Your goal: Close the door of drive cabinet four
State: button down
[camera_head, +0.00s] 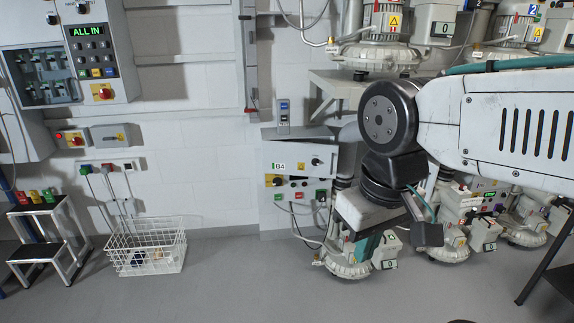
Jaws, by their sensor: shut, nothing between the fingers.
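The drive cabinet marked B4 (300,186) is on the wall near the middle of the head view. Its pale upper panel (297,157) carries the B4 label and a dark knob. I cannot clearly tell how far the door stands open. My gripper (368,246) points down to the right of the cabinet, in front of a blower, and appears apart from the panel. It is shut and empty; its fingertips are hard to make out against the blower.
Several blowers (348,265) stand on the floor and on a shelf at right. A white wire basket (146,246) and a step stool (46,240) stand at left. A control box (90,52) hangs upper left. The floor before the cabinet is clear.

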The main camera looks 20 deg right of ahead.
aim_at(293, 159)
jog(key=u, duration=0.1)
jog(key=i, duration=1.35)
jog(key=z, duration=0.75)
